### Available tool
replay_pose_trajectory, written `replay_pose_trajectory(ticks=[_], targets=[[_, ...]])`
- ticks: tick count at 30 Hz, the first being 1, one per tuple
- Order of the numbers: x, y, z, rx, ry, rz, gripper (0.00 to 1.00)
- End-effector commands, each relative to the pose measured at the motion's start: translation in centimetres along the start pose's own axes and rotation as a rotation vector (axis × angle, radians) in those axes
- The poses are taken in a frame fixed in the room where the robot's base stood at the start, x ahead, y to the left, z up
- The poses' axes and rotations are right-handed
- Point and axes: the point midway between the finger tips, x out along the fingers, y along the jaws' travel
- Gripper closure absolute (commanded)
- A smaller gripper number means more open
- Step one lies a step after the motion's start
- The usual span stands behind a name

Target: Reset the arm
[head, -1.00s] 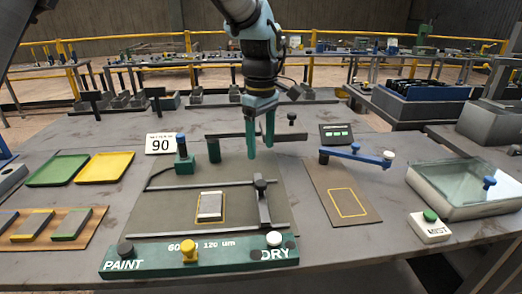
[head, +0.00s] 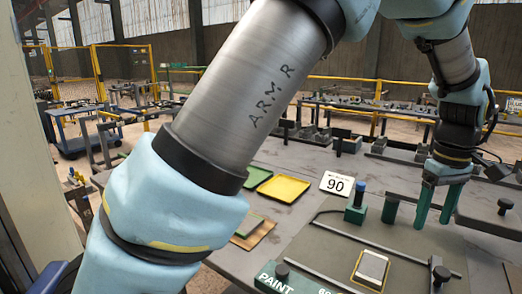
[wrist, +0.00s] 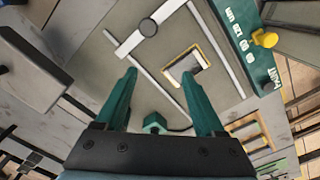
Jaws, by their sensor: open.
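My gripper (head: 437,205) shows at the right of the head view, with its two green fingers pointing down above the back of the work station. The fingers are apart with nothing between them. In the wrist view my gripper (wrist: 165,100) is also open and empty. A light grey block (head: 372,265) lies inside a yellow outline on the dark station plate, below and left of the fingers in the head view. The block also shows in the wrist view (wrist: 184,65), beyond the fingertips. My arm covers much of the head view's left and middle.
Green (head: 256,176) and yellow (head: 284,188) trays lie on the table behind my arm. Dark rails border the plate. A green PAINT strip (head: 290,279) runs along the front.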

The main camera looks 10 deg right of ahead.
Motion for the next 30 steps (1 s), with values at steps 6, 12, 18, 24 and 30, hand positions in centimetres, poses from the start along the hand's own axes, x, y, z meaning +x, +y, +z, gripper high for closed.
replay_pose_trajectory(ticks=[6,12,18,24,30], targets=[[0.1,-3.4,-4.2,0.001,0.003,0.010,0.29],[0.2,-6.5,-7.4,0.008,0.006,0.019,0.29],[0.3,-9.9,-10.1,0.015,0.012,0.026,0.29],[0.5,-13.5,-12.4,0.022,0.019,0.032,0.29],[0.6,-17.2,-14.3,0.031,0.029,0.038,0.29]])
